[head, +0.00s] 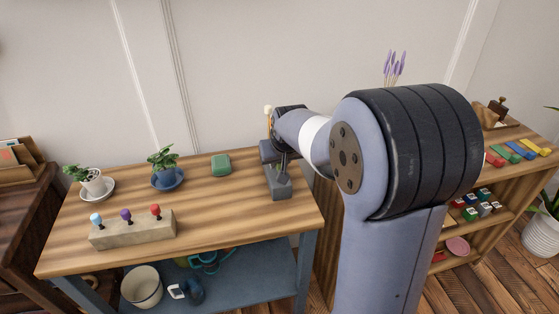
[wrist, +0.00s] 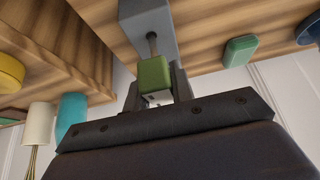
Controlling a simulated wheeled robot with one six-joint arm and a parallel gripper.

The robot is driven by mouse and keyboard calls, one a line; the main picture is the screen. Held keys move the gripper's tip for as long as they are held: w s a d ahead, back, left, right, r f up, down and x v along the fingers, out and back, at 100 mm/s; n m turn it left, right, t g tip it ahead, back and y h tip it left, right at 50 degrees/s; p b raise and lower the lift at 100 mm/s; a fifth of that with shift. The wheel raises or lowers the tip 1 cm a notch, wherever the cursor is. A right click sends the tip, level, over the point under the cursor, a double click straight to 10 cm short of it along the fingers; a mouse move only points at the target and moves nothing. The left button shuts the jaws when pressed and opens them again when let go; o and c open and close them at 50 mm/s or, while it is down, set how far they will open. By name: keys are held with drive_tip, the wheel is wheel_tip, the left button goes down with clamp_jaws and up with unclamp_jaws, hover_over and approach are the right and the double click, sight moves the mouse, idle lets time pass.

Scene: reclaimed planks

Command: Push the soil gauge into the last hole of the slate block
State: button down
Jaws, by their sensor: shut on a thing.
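My gripper (wrist: 158,92) is shut on the soil gauge, which has a square green head (wrist: 153,73) and a thin grey shaft. The shaft points at the slate block (wrist: 148,22), and its tip meets the block's outline in the wrist view. I cannot tell whether the tip is in a hole or just in front of it. In the head view the slate block (head: 280,186) stands near the right end of the bench, with my gripper (head: 277,153) right over it. The gauge's green head is hidden there, and the block's holes cannot be made out.
A pale block (head: 133,231) with blue, purple and red knobs stands at the bench's front left. A green box (head: 221,164) lies left of the slate block. Two potted plants (head: 165,166) (head: 92,181) stand on saucers further left. A shelf unit (head: 480,207) is at the right.

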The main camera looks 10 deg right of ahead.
drive_tip(key=shift+f+b, duration=0.5)
drive_tip(key=shift+f, duration=0.3)
drive_tip(key=c, duration=1.1)
unclamp_jaws()
drive_tip(key=p+v, duration=0.1)
drive_tip(key=v, duration=1)
drive_tip(key=shift+p, duration=0.35)
wheel_tip(320, 180, up, 9)
drive_tip(key=p, duration=0.7)
drive_tip(key=shift+p, duration=0.4)
drive_tip(key=shift+f, duration=0.15)
